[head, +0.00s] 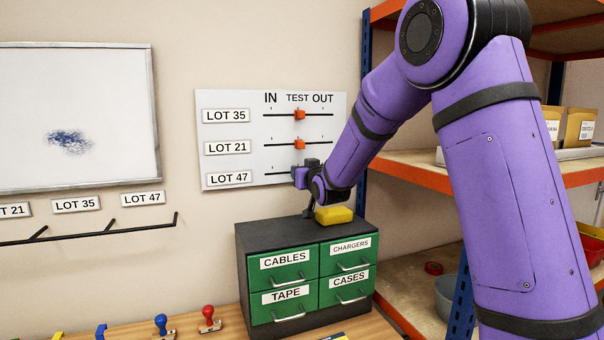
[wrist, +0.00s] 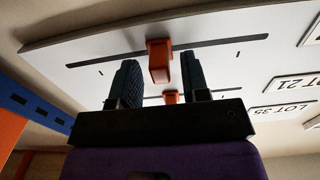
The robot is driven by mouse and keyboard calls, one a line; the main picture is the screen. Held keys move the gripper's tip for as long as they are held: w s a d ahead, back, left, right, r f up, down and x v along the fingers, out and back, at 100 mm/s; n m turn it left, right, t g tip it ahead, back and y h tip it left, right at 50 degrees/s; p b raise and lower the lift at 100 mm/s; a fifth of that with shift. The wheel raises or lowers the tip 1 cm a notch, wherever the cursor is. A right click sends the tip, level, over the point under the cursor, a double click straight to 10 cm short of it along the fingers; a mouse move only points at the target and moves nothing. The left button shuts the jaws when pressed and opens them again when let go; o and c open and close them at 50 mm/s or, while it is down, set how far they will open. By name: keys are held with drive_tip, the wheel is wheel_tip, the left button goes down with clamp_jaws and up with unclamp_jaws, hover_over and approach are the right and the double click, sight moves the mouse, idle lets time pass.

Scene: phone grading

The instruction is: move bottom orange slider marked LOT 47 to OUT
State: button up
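The white slider board (head: 208,135) hangs on the wall, with columns IN, TEST and OUT. The LOT 47 label (head: 229,179) marks its bottom row; my gripper (head: 303,173) hides that row's slider in the head view. In the wrist view, which is upside down, the orange LOT 47 slider (wrist: 159,55) sits near the middle of its track, at TEST. My open gripper (wrist: 160,66) has one dark finger on each side of it, with gaps showing. I cannot tell whether the fingers reach fully around it. OUT lies to the left in the wrist view.
The LOT 21 slider (head: 299,144) and LOT 35 slider (head: 299,115) both stand at TEST. A drawer cabinet (head: 256,240) with a yellow object (head: 334,215) on top is under my wrist. Orange and blue shelving (head: 432,168) stands right of the board.

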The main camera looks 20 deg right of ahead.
drive_tip(key=s, duration=1.1)
drive_tip(key=shift+w, duration=0.1)
